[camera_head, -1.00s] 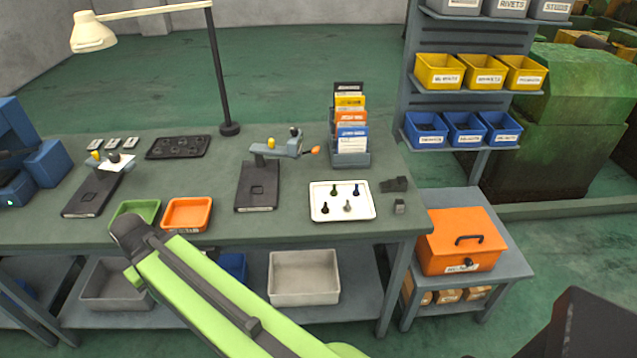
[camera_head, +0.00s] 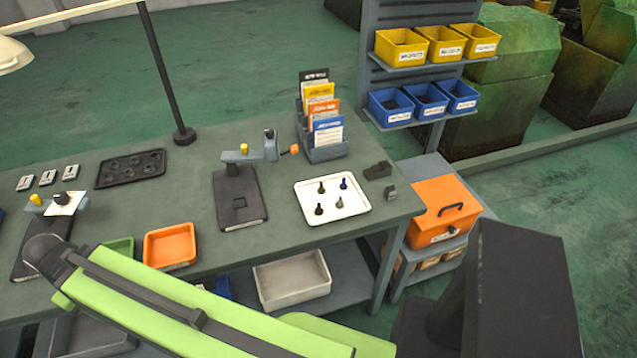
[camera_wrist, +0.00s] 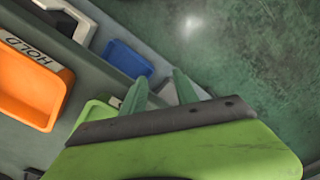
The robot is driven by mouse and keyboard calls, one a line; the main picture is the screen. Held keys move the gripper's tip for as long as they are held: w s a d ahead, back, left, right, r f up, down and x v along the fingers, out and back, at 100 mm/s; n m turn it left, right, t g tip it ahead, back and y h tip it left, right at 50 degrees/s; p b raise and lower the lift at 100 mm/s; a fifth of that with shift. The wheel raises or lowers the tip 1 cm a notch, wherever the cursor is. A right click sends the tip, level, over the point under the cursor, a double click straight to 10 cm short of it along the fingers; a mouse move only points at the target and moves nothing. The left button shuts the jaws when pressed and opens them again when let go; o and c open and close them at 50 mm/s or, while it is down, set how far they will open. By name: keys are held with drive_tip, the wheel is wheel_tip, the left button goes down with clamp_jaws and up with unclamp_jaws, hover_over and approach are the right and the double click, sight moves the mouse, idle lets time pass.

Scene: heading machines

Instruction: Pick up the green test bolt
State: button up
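The green bolt (camera_head: 321,187) stands upright in the white tray (camera_head: 362,208) on the bench, at the tray's back left. A blue bolt (camera_head: 344,184), a black bolt (camera_head: 318,209) and a grey bolt (camera_head: 340,203) stand around it. My gripper (camera_wrist: 160,82) shows in the wrist view with two green fingers apart and nothing between them. It is near the bench's front edge, beside the orange tray (camera_wrist: 28,85), well left of the white tray. The head view shows my arm but not the fingers. The wrist view does not show the bolts.
A black-based gauge stand (camera_head: 240,205) is left of the white tray. A card rack (camera_head: 325,150) stands behind it; small dark blocks (camera_head: 378,170) lie to its right. An orange tray (camera_head: 168,245) and green tray (camera_head: 120,247) are at the front edge. An orange toolbox (camera_head: 440,215) stands right.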

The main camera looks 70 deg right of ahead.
drive_tip(key=w+d+r+p, duration=0.1)
drive_tip(key=d+r+p, duration=0.2)
drive_tip(key=r+p, duration=0.5)
drive_tip(key=w+d+r+p, duration=0.1)
drive_tip(key=d+r+p, duration=0.1)
drive_tip(key=r+p, duration=0.55)
drive_tip(key=s+d+n+h+b, duration=0.1)
drive_tip(key=s+d+n+b, duration=0.15)
drive_tip(key=d, duration=1.35)
wheel_tip(320, 180, up, 2)
drive_tip(key=n+g+h, duration=0.1)
drive_tip(key=n+g, duration=0.2)
drive_tip(key=g, duration=0.1)
hover_over(321, 183)
drive_tip(key=w+a, duration=0.3)
drive_tip(key=w, duration=0.3)
drive_tip(key=b+x, duration=1.1)
drive_tip(key=x, duration=0.1)
drive_tip(key=shift+d, duration=0.15)
drive_tip(key=shift+s+f, duration=0.15)
drive_tip(key=shift+d, duration=0.1)
drive_tip(key=b+x, duration=0.5)
drive_tip(key=shift+f, duration=0.1)
drive_tip(key=shift+s+r, duration=0.1)
drive_tip(key=shift+r, duration=0.1)
drive_tip(key=shift+c, duration=0.2)
clamp_jaws()
